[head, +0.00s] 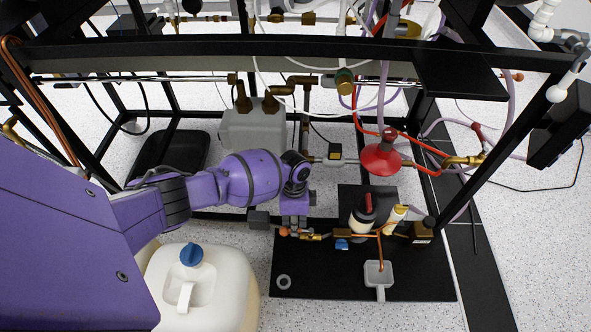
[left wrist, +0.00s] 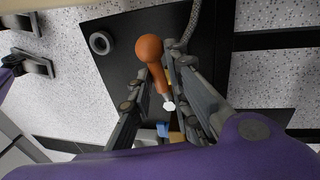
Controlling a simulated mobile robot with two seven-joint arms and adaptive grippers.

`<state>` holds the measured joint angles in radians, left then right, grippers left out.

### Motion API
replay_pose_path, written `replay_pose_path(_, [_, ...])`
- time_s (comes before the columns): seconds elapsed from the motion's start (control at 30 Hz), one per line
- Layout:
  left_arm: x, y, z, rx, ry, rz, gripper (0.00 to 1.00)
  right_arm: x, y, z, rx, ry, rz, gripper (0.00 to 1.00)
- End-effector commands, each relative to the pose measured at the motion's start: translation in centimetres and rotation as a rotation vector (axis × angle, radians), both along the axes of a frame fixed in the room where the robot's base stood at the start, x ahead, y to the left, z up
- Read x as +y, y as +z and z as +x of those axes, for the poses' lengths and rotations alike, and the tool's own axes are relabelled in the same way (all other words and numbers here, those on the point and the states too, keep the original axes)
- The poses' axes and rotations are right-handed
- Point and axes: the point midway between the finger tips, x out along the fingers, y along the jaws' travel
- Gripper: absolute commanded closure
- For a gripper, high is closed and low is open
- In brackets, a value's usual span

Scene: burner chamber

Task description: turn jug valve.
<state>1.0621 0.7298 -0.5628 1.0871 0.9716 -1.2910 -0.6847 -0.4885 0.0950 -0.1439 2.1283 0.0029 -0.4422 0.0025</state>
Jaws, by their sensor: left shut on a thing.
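My left gripper (head: 296,228) reaches in from the left, just above the black board (head: 325,282). In the left wrist view its two dark fingers (left wrist: 172,108) are shut on an orange-brown handle with a round knob (left wrist: 149,50). A pale hex nut shows near the handle's lower end. In the head view small orange and brass parts show at the fingertips; the gripper hides most of the valve. A large white jug (head: 232,283) with a blue cap (head: 191,255) stands left of the board. My right gripper (left wrist: 30,45) shows at the left wrist view's edge, its fingers apart.
Black frame bars (head: 250,47) cross above.

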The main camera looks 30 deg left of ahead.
Motion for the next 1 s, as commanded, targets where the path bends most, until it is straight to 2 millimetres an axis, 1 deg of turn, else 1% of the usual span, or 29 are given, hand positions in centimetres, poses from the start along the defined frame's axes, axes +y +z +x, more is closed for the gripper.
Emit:
replay_pose_path(0.03, [0.49, 0.41, 0.85, -0.015, -0.008, 0.007, 1.0, 0.0, -0.09, -0.02, 0.001, 0.0, 0.0, 0.6])
replay_pose_path(0.1, [0.52, 0.44, 0.95, -0.016, -0.023, 0.006, 1.0, 0.0, -0.17, -0.04, 0.001, 0.0, 0.0, 0.6])
replay_pose_path(0.4, [0.55, 0.52, 1.18, -0.019, -0.055, 0.006, 1.0, 0.0, -0.3, -0.08, 0.003, 0.0, 0.0, 0.6])
replay_pose_path(0.83, [0.52, 0.56, 1.23, -0.019, -0.057, 0.005, 1.0, 0.0, -0.3, -0.08, 0.003, 0.0, 0.0, 0.6])
replay_pose_path(0.87, [0.52, 0.56, 1.24, -0.019, -0.057, 0.005, 0.81, 0.0, -0.3, -0.08, 0.003, 0.0, 0.0, 0.6])
replay_pose_path(0.9, [0.49, 0.56, 1.22, -0.019, -0.058, 0.004, 0.76, 0.0, -0.31, -0.09, 0.003, 0.0, 0.0, 0.6])
replay_pose_path(0.97, [0.43, 0.49, 1.1, -0.016, -0.058, 0.004, 0.69, 0.0, -0.31, -0.09, 0.003, 0.0, 0.0, 0.6])
replay_pose_path(1.0, [0.39, 0.43, 1.01, -0.014, -0.059, 0.004, 0.69, 0.0, -0.31, -0.09, 0.003, 0.0, 0.0, 0.6])
